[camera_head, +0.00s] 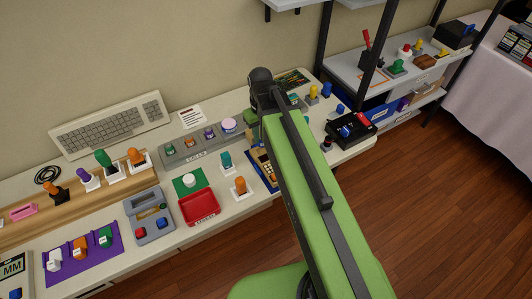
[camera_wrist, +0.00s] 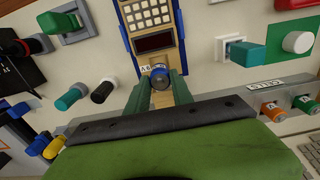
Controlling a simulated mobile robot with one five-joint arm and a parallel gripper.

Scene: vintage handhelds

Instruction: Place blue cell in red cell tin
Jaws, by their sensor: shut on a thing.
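My gripper (camera_wrist: 162,88) is shut on the blue cell (camera_wrist: 160,77) in the wrist view. The cell shows as a short round piece with a grey end and a dark blue side between the green fingers. It is at the lower end of a beige and blue handheld (camera_wrist: 153,18) with a keypad and dark display; I cannot tell whether they touch. The red cell tin (camera_head: 198,208) is an open red tray with a label on its front, left of my arm in the head view. It looks empty. My arm hides the gripper in the head view.
A green mat (camera_head: 184,190) with a white cylinder lies behind the tin. A grey tray (camera_head: 150,214) stands left of it, an orange-topped piece (camera_head: 240,186) right of it. A grey rack (camera_head: 193,147) is behind. A black tray (camera_head: 350,132) stands at the table's right end.

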